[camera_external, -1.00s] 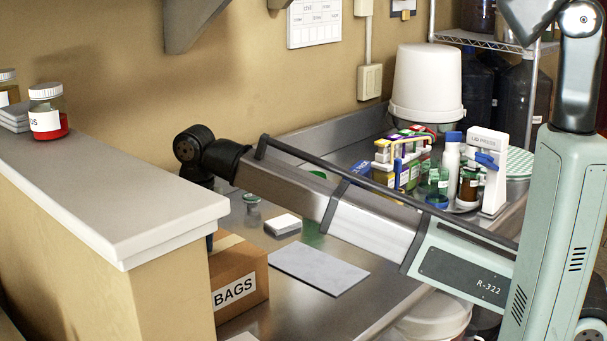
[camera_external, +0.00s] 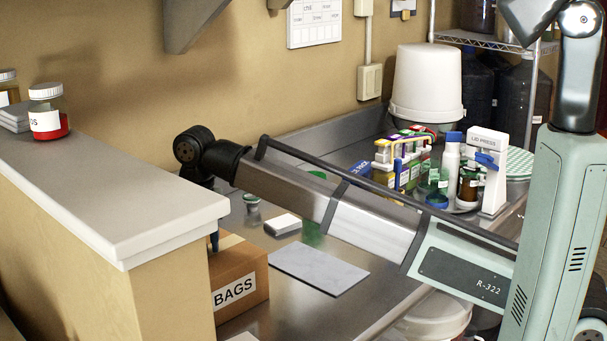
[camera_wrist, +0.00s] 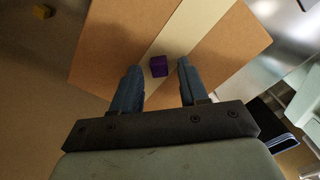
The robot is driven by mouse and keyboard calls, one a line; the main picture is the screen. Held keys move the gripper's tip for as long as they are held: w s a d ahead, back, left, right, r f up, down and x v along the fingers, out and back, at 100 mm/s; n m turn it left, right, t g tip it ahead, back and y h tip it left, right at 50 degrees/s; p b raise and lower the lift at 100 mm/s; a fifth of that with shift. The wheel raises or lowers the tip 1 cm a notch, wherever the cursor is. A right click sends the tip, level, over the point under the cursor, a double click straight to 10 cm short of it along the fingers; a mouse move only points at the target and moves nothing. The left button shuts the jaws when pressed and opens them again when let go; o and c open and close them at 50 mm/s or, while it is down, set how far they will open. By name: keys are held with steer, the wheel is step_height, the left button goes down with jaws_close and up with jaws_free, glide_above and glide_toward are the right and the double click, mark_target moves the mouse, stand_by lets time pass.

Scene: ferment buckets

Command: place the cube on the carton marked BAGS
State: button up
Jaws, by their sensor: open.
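The carton marked BAGS (camera_external: 240,282) is a brown box on the steel counter, partly hidden behind the low wall in the external view. In the wrist view its top (camera_wrist: 215,60) has a pale tape strip. A small purple cube (camera_wrist: 158,66) sits on that strip, slightly beyond and between my fingertips. My gripper (camera_wrist: 156,72) is open, with its two fingers apart over the carton and no visible contact with the cube. In the external view only a dark finger tip (camera_external: 214,241) shows above the carton; the rest is hidden by the wall, and so is the cube.
The low wall's white ledge (camera_external: 110,190) stands close left of the carton. A grey flat plate (camera_external: 318,268) and a small white block (camera_external: 283,224) lie on the counter to its right.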

mark_target(187, 258)
step_height(187, 258, up, 12)
stand_by(0.5)
